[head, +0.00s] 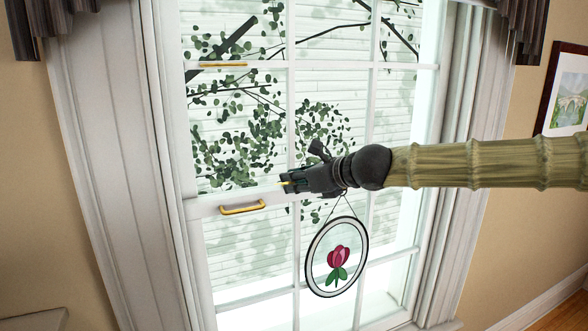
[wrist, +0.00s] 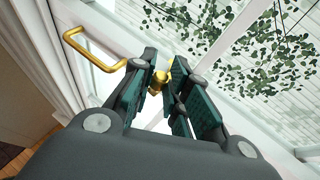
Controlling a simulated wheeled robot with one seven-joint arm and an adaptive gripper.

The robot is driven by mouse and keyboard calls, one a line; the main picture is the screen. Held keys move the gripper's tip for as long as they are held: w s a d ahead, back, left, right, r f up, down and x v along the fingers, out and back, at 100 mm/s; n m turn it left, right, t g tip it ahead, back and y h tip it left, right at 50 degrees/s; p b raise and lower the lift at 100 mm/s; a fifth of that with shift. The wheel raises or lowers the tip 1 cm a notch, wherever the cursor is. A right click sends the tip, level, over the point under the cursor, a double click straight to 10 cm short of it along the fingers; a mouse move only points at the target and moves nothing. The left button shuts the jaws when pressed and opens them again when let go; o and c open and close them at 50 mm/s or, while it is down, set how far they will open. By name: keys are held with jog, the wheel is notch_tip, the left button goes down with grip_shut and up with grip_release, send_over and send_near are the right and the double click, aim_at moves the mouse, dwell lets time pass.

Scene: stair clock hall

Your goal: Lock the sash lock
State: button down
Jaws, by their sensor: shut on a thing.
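The brass sash lock (wrist: 160,77) sits on the meeting rail of a white sash window. In the wrist view its small brass knob and stem show between my green-padded fingers. In the head view only a small yellow tip of the sash lock (head: 285,183) shows at the end of my gripper (head: 297,181). My gripper (wrist: 163,82) is shut on the lock; the fingers stand a little apart with the brass between them. The lock's base is mostly hidden, and I cannot tell which way its lever is turned.
A brass pull handle (head: 242,208) is on the lower sash just left of my gripper, also in the wrist view (wrist: 92,48). Another brass handle (head: 222,65) is higher up. A round tulip glass ornament (head: 337,257) hangs just below my gripper. A framed picture (head: 568,100) hangs at right.

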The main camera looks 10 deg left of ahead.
jog(key=shift+f+p, duration=0.1)
jog(key=shift+p, duration=0.4)
jog(key=c, duration=1.7)
grip_release()
jog(key=shift+w+d, duration=0.1)
jog(key=shift+w, duration=0.05)
jog(key=v, duration=1.2)
jog(key=shift+w+d, duration=0.15)
jog(key=shift+w, duration=0.05)
